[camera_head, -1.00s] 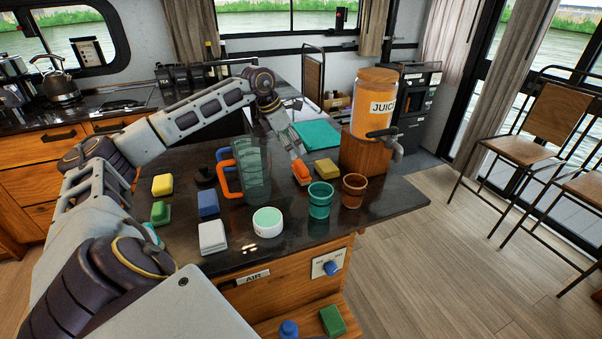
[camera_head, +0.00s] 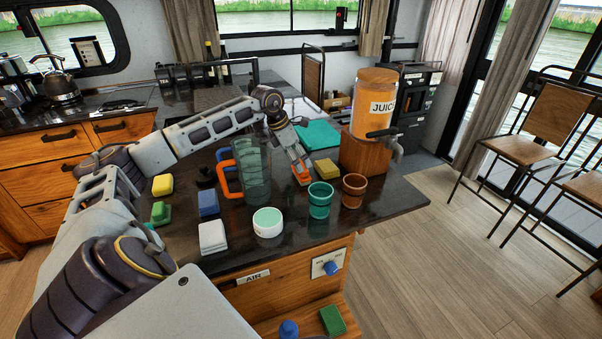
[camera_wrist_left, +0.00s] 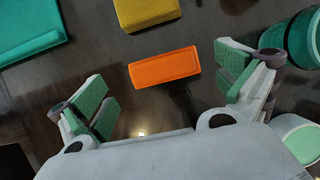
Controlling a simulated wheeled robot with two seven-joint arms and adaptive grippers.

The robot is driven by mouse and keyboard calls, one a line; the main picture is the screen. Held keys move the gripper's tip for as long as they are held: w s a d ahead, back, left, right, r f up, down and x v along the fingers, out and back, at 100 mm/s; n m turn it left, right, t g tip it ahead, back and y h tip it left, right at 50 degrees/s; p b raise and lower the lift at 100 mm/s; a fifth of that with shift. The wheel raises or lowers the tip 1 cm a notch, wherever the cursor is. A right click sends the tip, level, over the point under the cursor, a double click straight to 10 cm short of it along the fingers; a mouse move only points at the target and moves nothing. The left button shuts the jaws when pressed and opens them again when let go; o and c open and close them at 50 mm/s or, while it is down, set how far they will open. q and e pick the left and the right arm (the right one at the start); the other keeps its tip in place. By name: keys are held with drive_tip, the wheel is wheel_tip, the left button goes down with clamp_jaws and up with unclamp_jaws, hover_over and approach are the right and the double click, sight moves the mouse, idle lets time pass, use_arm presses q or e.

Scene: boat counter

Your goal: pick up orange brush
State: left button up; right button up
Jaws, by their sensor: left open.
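The orange brush (camera_head: 304,182) lies on the dark counter, left of the teal cup (camera_head: 320,199). In the wrist view the orange brush (camera_wrist_left: 164,67) shows as a flat rectangular block, slightly tilted. My left gripper (camera_head: 299,171) is over the brush and hides part of it in the head view. In the wrist view my left gripper (camera_wrist_left: 165,82) is open, its green-padded fingers on either side of the brush, with clear space between each finger and the brush. My right gripper is not in view.
A yellow block (camera_head: 326,168) lies right beside the brush. A brown cup (camera_head: 354,190) and the juice dispenser (camera_head: 374,105) stand to the right. A tall glass pitcher (camera_head: 254,170) with an orange handle and a white-and-green tub (camera_head: 267,222) stand to the left.

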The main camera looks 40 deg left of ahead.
use_arm(q)
drive_tip(key=x, duration=0.3)
drive_tip(key=shift+s, duration=0.25)
drive_tip(key=shift+x, duration=0.9)
drive_tip(key=shift+c, duration=0.4)
drive_tip(key=c, duration=0.7)
